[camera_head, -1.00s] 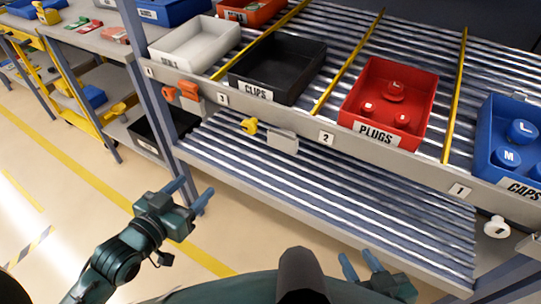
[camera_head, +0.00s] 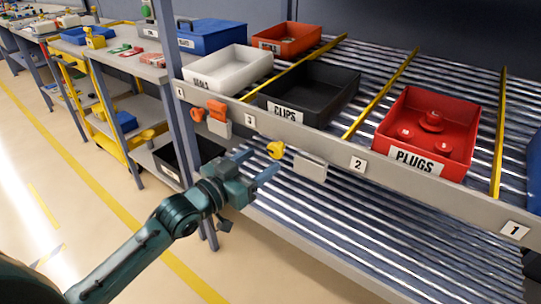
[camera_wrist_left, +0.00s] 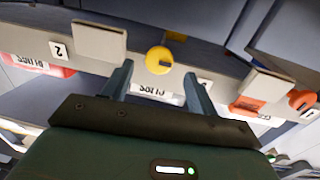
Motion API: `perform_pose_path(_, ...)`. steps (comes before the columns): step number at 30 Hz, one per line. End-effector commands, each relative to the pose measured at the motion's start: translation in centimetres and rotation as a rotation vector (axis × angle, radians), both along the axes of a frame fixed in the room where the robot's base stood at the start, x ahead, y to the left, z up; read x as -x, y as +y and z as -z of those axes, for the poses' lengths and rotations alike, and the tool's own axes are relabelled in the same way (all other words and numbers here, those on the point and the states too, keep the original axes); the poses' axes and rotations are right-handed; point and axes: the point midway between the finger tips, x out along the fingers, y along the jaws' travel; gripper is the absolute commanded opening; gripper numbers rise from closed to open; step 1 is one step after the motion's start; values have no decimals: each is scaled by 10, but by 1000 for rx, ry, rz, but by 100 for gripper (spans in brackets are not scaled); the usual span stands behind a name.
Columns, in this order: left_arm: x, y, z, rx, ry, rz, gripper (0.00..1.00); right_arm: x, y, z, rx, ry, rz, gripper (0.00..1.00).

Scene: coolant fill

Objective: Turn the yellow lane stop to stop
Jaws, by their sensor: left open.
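The yellow lane stop (camera_head: 276,150) is a small round knob on the grey front rail of the rack, between the number 3 and number 2 labels. A pale plate (camera_head: 311,167) is beside it on the right. My left gripper (camera_head: 255,165) is open and empty, with its fingers pointing at the knob from just in front and below. In the left wrist view the yellow knob (camera_wrist_left: 159,60) lies between and beyond the two fingertips (camera_wrist_left: 157,85). I cannot tell whether a finger touches it. My right gripper is out of view.
An orange lane stop (camera_head: 216,108) with its plate is further left on the rail. White, black CLIPS (camera_head: 308,90) and red PLUGS (camera_head: 428,130) bins stand on the upper rollers. A rack post (camera_head: 175,100) stands left of the gripper. The lower rollers are empty at right.

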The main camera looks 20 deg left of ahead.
Motion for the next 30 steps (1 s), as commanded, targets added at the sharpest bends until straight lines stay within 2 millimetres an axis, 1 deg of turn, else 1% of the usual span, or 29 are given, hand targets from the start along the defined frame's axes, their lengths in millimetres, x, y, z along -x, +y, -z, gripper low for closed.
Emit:
perform_pose_path(1, -9, -4, 0, 3, -3, -1, 59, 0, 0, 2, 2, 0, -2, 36)
perform_pose_path(3, -19, -9, -1, 1, -3, 0, 59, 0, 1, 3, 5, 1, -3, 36)
perform_pose_path(6, -30, -14, 1, 1, 0, -1, 59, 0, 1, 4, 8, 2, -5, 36)
perform_pose_path(9, -37, -17, 1, 0, 0, -1, 59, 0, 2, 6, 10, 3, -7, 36)
perform_pose_path(13, -40, -19, 0, 0, 0, 0, 59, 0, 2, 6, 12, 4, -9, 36)
perform_pose_path(20, -40, -19, 0, 0, 1, 0, 59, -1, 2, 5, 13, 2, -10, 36)
perform_pose_path(30, -40, -19, 0, 0, 1, 0, 31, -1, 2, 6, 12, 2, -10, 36)
